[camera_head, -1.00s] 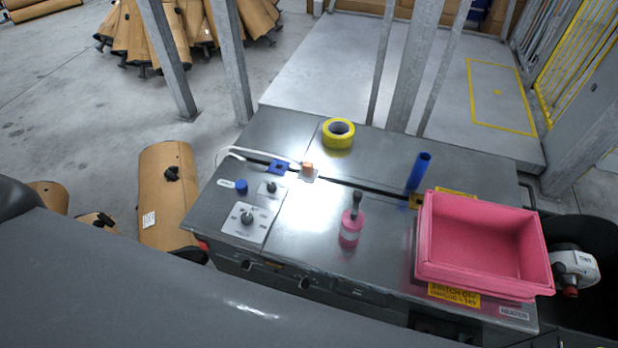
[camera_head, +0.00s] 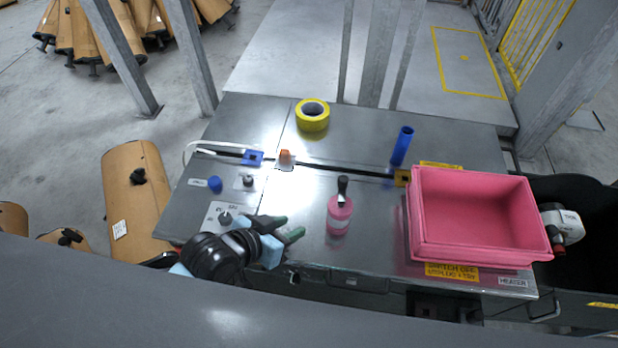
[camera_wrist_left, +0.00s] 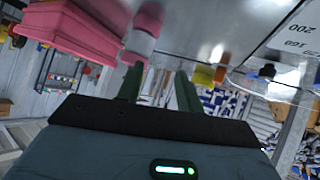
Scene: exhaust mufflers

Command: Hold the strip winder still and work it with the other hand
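A pink cylinder with a pale band and a dark upright handle (camera_head: 340,214), which looks like the strip winder, stands on the metal bench top (camera_head: 370,205). My left gripper (camera_head: 290,227) has come in at the bench's front edge, left of the winder and apart from it. Its two green fingers are spread with nothing between them. In the left wrist view the open fingers (camera_wrist_left: 160,72) point towards the winder's pink and white body (camera_wrist_left: 147,20). My right gripper is in neither view.
A pink bin (camera_head: 470,259) stands on the bench's right side. A blue tube (camera_head: 402,147), a yellow tape roll (camera_head: 312,115) and an orange-brown piece (camera_head: 285,157) are behind the winder. A knob panel (camera_head: 222,214) is beside my left wrist. The bench around the winder is clear.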

